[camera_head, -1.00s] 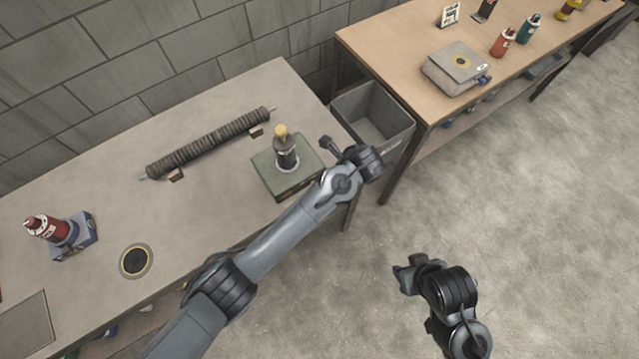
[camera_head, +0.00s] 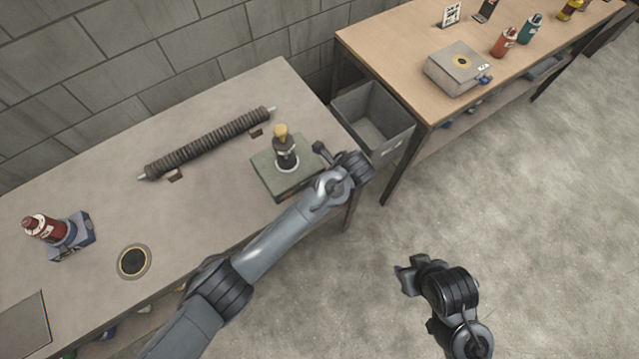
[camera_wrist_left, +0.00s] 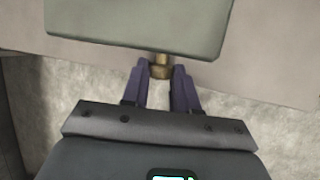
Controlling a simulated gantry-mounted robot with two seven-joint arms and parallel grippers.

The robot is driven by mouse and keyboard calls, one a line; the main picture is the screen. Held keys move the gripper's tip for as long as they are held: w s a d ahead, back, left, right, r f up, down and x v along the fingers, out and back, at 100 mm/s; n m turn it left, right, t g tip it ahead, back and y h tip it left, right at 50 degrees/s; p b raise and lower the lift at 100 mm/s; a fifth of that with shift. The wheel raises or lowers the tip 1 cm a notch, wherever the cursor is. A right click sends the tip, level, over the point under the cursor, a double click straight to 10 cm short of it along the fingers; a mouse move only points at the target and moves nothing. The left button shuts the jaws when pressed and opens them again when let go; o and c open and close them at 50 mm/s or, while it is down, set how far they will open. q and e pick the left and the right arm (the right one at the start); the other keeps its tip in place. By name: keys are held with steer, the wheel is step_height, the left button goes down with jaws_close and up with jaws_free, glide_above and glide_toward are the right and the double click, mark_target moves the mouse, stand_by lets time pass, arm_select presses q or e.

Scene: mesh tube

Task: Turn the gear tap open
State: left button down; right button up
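A green box (camera_head: 268,178) stands near the right end of the grey table with a dark yellow-topped bottle (camera_head: 286,152) on it. In the left wrist view the green box (camera_wrist_left: 135,28) fills the top, and a small brass tap (camera_wrist_left: 160,70) sticks out of its near side. My left gripper (camera_head: 320,150) is beside the box's right side; the tap is hidden in the head view. In the left wrist view its purple fingers (camera_wrist_left: 160,80) are apart, with the tap between or just beyond their tips; firm contact is not visible. My right gripper (camera_head: 402,280) hangs over the floor, away from both tables.
A red bottle on a blue stand (camera_head: 70,238) and a black-and-yellow disc (camera_head: 134,262) are at the left. A grey bin (camera_head: 372,118) stands between the tables. A grey box (camera_head: 455,70) sits on the wooden table.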

arm_select(q)
steer(key=shift+r+p, duration=0.2)
steer(key=shift+p, duration=0.3)
steer(key=t+h+p, duration=0.1)
steer(key=p, duration=0.2)
steer(key=a+h+p, duration=0.1)
steer(key=h+p, duration=0.1)
steer(key=p, duration=0.2)
steer(key=shift+s+r+n+t, duration=0.15)
steer(key=shift+r+n+t, duration=0.05)
steer(key=shift+n+t, duration=0.2)
steer(key=shift+f+h, duration=0.15)
steer(key=shift+h, duration=0.35)
steer(key=shift+f+t+h, duration=0.15)
steer(key=shift+t+h, duration=0.25)
steer(key=shift+d, duration=0.1)
steer(key=c, duration=1.1)
jaws_free()
steer(key=shift+c, duration=0.2)
steer(key=shift+s, duration=0.15)
